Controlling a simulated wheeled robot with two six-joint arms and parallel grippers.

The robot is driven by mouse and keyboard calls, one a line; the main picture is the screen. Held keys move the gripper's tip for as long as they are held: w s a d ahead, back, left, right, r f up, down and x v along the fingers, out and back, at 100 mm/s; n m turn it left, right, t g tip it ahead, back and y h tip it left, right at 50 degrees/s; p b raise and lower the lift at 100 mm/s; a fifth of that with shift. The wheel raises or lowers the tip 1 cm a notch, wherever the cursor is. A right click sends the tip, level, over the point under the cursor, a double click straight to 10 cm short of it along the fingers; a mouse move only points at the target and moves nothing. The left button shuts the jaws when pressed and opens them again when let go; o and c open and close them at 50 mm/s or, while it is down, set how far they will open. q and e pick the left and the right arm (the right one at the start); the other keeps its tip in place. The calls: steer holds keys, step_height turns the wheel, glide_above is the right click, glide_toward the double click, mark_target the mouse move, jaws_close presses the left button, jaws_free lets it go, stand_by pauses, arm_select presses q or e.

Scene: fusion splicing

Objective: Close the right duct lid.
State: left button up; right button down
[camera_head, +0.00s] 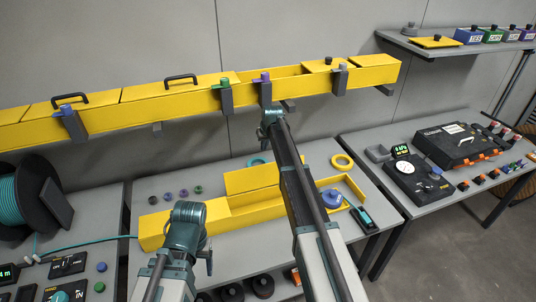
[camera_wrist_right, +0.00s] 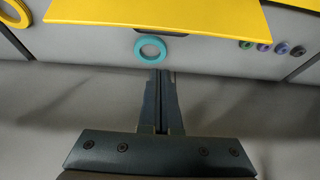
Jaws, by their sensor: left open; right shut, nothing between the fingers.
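A long yellow duct (camera_head: 150,112) runs along the wall with lids on top. On the table, a yellow trough (camera_head: 255,210) has a flat yellow lid panel (camera_head: 250,178) standing raised along its back side. The panel also spans the top of the right wrist view (camera_wrist_right: 160,18). I cannot tell which piece is the right duct lid. My right gripper (camera_wrist_right: 161,74) is shut and empty, its tips just below the panel's edge in that view; its arm (camera_head: 290,160) crosses the head view. My left gripper (camera_head: 188,215) is open, in front of the trough's left part; its fingers are mostly hidden.
A teal ring (camera_wrist_right: 150,48) and a yellow ring (camera_head: 342,162) lie behind the trough. Several small coloured knobs (camera_head: 183,193) sit at the table's back left. A blue round piece (camera_head: 332,198) is at the trough's right end. A cable spool (camera_head: 35,205) stands far left.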

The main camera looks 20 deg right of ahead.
steer(key=b, duration=0.8)
glide_above(265, 173)
steer(key=w, duration=0.2)
step_height(265, 173, down, 8)
steer(key=shift+w+d+f, duration=0.1)
steer(key=shift+w+d, duration=0.05)
